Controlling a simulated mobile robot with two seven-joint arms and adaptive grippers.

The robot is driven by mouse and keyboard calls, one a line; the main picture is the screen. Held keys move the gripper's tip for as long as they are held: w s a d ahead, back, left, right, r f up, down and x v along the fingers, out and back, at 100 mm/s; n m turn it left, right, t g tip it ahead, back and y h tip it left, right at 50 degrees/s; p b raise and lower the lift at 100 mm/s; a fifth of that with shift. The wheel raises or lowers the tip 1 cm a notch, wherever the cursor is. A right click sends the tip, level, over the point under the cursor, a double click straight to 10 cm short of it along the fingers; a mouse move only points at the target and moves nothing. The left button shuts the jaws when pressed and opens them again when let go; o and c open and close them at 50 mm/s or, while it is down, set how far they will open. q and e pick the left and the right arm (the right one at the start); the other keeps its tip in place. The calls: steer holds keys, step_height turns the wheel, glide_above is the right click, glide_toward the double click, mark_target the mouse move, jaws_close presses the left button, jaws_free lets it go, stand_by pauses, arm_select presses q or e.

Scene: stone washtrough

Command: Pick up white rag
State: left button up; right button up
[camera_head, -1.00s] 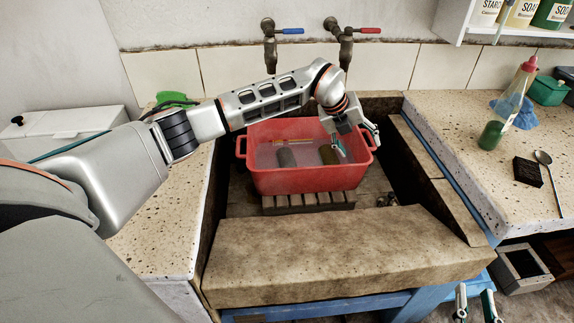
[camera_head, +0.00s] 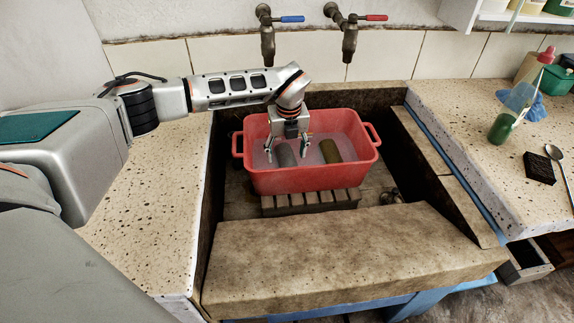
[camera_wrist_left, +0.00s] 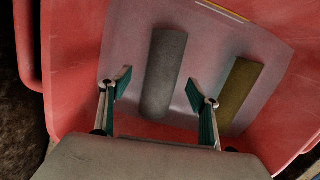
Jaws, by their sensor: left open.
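A pale grey rolled piece (camera_head: 286,159), probably the white rag, lies in shallow cloudy liquid in the red tub (camera_head: 320,181). It also shows in the left wrist view (camera_wrist_left: 166,62), running lengthwise between my fingers. My left gripper (camera_head: 286,149) is open over the tub and points down. In the left wrist view the fingers of this gripper (camera_wrist_left: 158,88) stand on either side of the grey roll, with visible gaps. I cannot tell how far above the roll the tips are. My right gripper is out of view.
An olive roll (camera_head: 330,151) lies in the tub to the right of the grey one, close to my right-hand finger. The tub's walls surround the gripper. Two taps (camera_head: 266,35) (camera_head: 349,35) hang behind. The stone ledge (camera_head: 340,250) in front is bare.

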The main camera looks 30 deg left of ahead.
mark_target(287, 159)
arm_select(q)
steer(key=f, duration=0.2)
steer(key=f+b, duration=0.1)
steer(key=f, duration=0.1)
steer(key=shift+s+d+f, duration=0.15)
steer(key=shift+d+f, duration=0.05)
steer(key=shift+f, duration=0.3)
steer(key=shift+a+r, duration=0.1)
steer(key=shift+r, duration=0.15)
steer(key=c, duration=1.3)
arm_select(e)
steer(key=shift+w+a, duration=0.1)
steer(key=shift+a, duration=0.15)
arm_select(q)
steer(key=shift+c, duration=0.2)
